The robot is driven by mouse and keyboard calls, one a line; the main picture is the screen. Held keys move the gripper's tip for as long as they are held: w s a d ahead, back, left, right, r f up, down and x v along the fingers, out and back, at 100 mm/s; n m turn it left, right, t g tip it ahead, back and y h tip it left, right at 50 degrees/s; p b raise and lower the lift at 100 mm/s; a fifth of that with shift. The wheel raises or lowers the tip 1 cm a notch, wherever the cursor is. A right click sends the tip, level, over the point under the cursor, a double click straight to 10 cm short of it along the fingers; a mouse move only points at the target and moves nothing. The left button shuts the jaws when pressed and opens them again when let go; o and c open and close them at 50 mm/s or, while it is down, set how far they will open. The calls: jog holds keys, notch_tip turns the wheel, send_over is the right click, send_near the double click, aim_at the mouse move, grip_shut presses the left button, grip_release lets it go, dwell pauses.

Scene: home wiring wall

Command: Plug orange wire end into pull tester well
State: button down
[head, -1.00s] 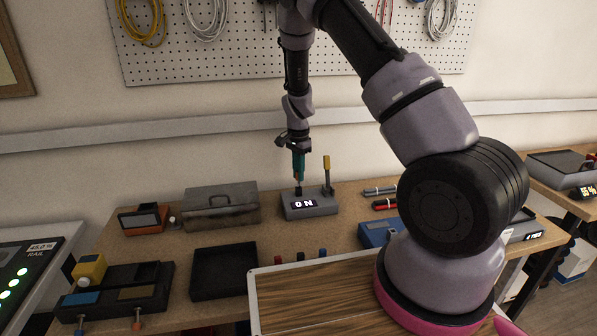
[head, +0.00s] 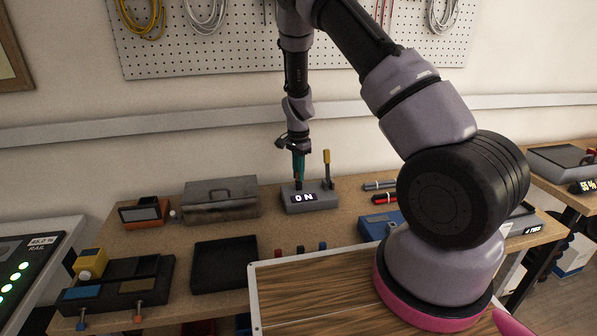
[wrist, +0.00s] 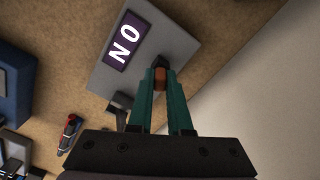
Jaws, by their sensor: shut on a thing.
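The pull tester (head: 310,199) is a small grey box with a lit "ON" display and a yellow-tipped lever (head: 327,167) on its right. My gripper (head: 298,178) points down over the left part of the tester. In the wrist view its teal fingers (wrist: 160,88) are closed around a small orange piece (wrist: 160,78), which looks like the orange wire end. The tester (wrist: 181,42) lies right below the fingertips. The fingers hide the well, so I cannot tell whether the orange end is inside it or just above it.
A grey toolbox (head: 221,202) and an orange-black device (head: 143,212) stand left of the tester. A black tray (head: 193,274) lies in front. Red and grey pens (head: 383,197) and a blue box (head: 374,228) are to the right. The wall is close behind.

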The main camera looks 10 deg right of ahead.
jog(key=c, duration=0.8)
grip_release()
jog(key=shift+o, duration=0.2)
notch_tip(320, 180, up, 11)
jog(key=shift+f, duration=0.15)
jog(key=s+d+r+n+t+y, duration=0.15)
jog(key=s+r, duration=0.45)
jog(key=r, duration=0.6)
jog(key=s+d+r+n+t+y, duration=0.1)
jog(key=s+d+r+n+t, duration=0.1)
jog(key=s+r, duration=0.65)
jog(key=s+d+r+n+t, duration=0.1)
jog(key=s+r+n+t, duration=0.1)
jog(key=s+r, duration=0.3)
jog(key=s+d+r+n+t, duration=0.1)
jog(key=s+r, duration=0.4)
jog(key=s, duration=0.5)
jog(key=shift+s+d+r+n+t, duration=0.25)
jog(key=shift+r+n+t, duration=0.1)
jog(key=shift+n, duration=0.3)
